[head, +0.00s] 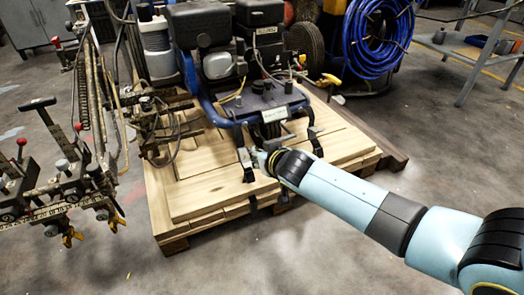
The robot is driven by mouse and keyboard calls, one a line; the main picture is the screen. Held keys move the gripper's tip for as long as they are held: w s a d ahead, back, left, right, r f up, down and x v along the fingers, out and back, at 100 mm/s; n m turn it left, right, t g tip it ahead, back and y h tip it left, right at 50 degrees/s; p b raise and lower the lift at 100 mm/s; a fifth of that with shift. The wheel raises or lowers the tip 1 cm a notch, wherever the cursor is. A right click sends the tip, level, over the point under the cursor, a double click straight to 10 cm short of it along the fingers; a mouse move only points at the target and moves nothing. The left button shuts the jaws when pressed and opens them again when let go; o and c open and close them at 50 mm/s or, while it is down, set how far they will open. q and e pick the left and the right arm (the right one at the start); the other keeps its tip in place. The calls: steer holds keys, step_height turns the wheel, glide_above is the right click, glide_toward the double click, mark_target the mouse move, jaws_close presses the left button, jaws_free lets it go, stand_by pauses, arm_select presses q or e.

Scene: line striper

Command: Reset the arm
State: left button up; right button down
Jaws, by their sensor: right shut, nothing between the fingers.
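My right arm comes in from the lower right in the head view, with light blue and black links. Its gripper (259,160) is at the front of the line striper, just above the wooden boards. The gripper is small here and partly hidden by my own wrist; it is shut and holds nothing. The line striper (205,60) has a blue frame and a black engine and stands on the wooden pallet (200,205). I cannot tell whether the gripper touches the striper's frame. My left gripper does not show.
Striper handles with red knobs and yellow-tipped nozzles (70,190) stand at the left. A coiled blue hose (378,38) hangs at the back right, near a grey metal table (465,50). Grey cabinets (40,20) stand at the back left. The concrete floor in front of the pallet is clear.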

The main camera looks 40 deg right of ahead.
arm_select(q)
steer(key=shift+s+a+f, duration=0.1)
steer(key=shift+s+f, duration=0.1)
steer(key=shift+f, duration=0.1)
arm_select(e)
steer(key=shift+s+a+r, duration=0.1)
steer(key=shift+s+a, duration=0.05)
steer(key=shift+s, duration=0.5)
